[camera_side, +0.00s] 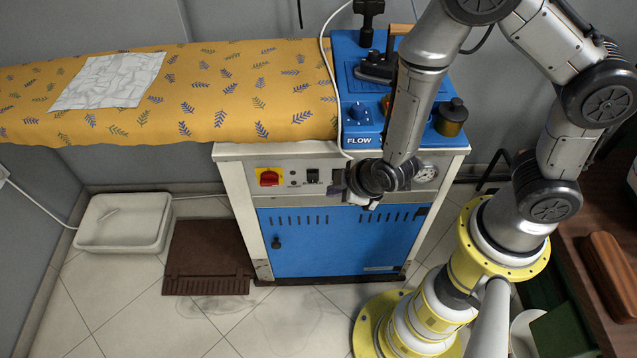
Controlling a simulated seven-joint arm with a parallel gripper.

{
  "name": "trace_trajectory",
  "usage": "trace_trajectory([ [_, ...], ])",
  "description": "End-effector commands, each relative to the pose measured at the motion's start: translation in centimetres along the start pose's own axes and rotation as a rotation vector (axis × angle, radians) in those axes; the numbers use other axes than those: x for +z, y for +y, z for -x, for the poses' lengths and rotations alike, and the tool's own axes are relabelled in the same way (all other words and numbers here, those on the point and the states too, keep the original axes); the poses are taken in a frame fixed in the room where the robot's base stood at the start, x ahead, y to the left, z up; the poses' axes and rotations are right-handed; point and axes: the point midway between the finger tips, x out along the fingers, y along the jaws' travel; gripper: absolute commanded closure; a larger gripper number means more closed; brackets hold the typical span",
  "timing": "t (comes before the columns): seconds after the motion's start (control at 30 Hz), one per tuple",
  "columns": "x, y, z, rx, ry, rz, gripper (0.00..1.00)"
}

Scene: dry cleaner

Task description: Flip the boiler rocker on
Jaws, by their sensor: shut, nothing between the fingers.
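The boiler unit (234,210) has a white frame, a blue front door and a light control strip. On the strip, a dark rocker switch (312,176) sits right of a red rotary knob on a yellow plate (269,177). The rocker is too small to tell which side is pressed. My gripper (374,205) is shut and empty in front of the strip's right half, to the right of the rocker. It appears apart from the rocker. My wrist hides part of the strip between the rocker and a round gauge (426,173).
An ironing board with a yellow leaf-print cover (205,95) extends left, bearing a pale folded cloth (108,80). An iron (378,67) stands on the blue top (345,45), near a brass-coloured pot (451,117).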

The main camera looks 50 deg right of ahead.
Motion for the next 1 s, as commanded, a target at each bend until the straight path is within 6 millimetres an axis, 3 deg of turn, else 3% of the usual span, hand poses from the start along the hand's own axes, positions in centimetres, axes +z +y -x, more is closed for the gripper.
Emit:
trace_trajectory([
  [0.27,0.1,0.0,-1.6,0.0,-0.005,-0.002,1.0],
  [0.73,0.1,0.0,-10.2,0.0,-0.004,-0.002,1.0],
  [1.0,0.2,2.8,-11.8,0.001,-0.002,-0.003,1.0],
])
